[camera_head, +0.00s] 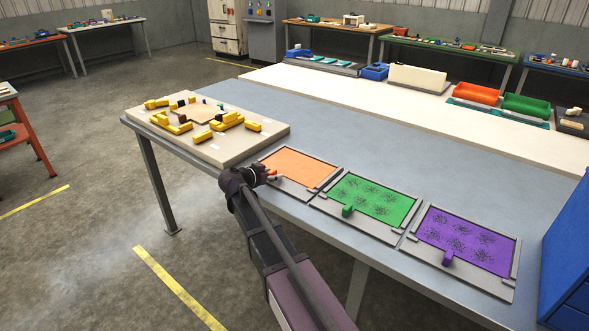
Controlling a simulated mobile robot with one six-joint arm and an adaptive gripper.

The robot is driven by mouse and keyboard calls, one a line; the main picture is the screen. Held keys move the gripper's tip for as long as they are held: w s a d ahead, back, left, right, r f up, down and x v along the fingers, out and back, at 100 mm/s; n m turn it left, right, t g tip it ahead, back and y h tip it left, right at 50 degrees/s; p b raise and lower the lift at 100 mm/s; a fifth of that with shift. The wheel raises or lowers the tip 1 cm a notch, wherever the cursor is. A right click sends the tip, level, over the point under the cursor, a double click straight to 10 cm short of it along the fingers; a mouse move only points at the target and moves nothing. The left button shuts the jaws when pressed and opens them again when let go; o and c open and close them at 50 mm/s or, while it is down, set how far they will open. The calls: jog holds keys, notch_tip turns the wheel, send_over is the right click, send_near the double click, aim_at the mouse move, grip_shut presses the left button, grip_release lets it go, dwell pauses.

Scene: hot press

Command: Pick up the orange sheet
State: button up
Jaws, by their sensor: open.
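The orange sheet (303,165) lies flat in a grey tray (290,189) on the blue-grey table, left of two similar trays. My gripper (268,172) is at the left front edge of that tray, close to the sheet's near left corner. It is open and small in the picture. My wrist hides the tray's left edge. An orange tab shows beside the gripper tips. I cannot tell whether the fingers touch it.
A green sheet (372,198) and a purple sheet (466,240) lie in trays to the right. A beige board (262,138) with yellow blocks stands at the left. A blue cabinet (566,262) is at the right edge. The table (400,150) behind the trays is clear.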

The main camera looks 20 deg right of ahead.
grip_shut()
jog(key=shift+r, duration=0.25)
dwell(0.4)
notch_tip(320, 180, up, 4)
jog(key=p, duration=0.4)
jog(key=shift+f, duration=0.15)
jog(key=s+d, duration=0.2)
jog(key=s, duration=0.3)
jog(key=s+d, duration=0.2)
jog(key=s, duration=0.3)
jog(key=s+d+p, duration=0.1)
jog(key=s+d, duration=0.1)
jog(key=s, duration=0.2)
jog(key=shift+s+r, duration=0.4)
jog(key=shift+r, duration=0.1)
